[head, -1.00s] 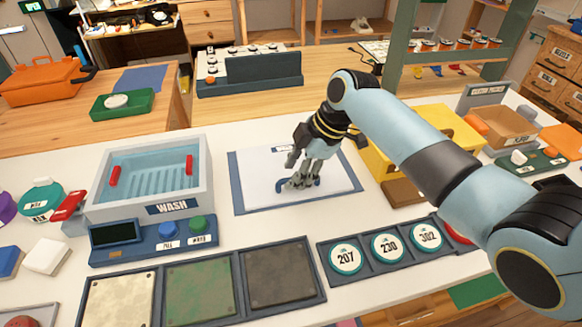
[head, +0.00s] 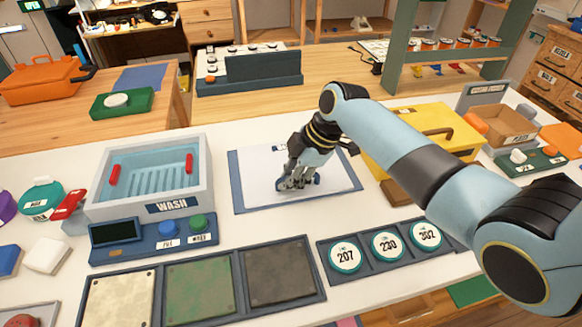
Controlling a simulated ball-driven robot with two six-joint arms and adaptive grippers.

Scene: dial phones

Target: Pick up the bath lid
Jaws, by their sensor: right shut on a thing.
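The bath lid (head: 258,182) looks like a flat white panel lying in a dark blue frame (head: 233,185) at the middle of the white table. A small blue handle (head: 317,180) stands near its centre. My right gripper (head: 298,183) reaches down from above and is shut on this handle, hiding most of it. The panel appears to lie flat in the frame. The wash bath (head: 174,208) stands open to the left, a grey tub with blue water and two red clips on its rims. My left gripper is not in view.
A control box (head: 154,240) fronts the bath. Framed plates (head: 200,285) and a rack of numbered dials (head: 386,246) lie at the near edge. A yellow case (head: 408,128) stands right of the lid, behind my right arm. Some bare table separates bath and lid.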

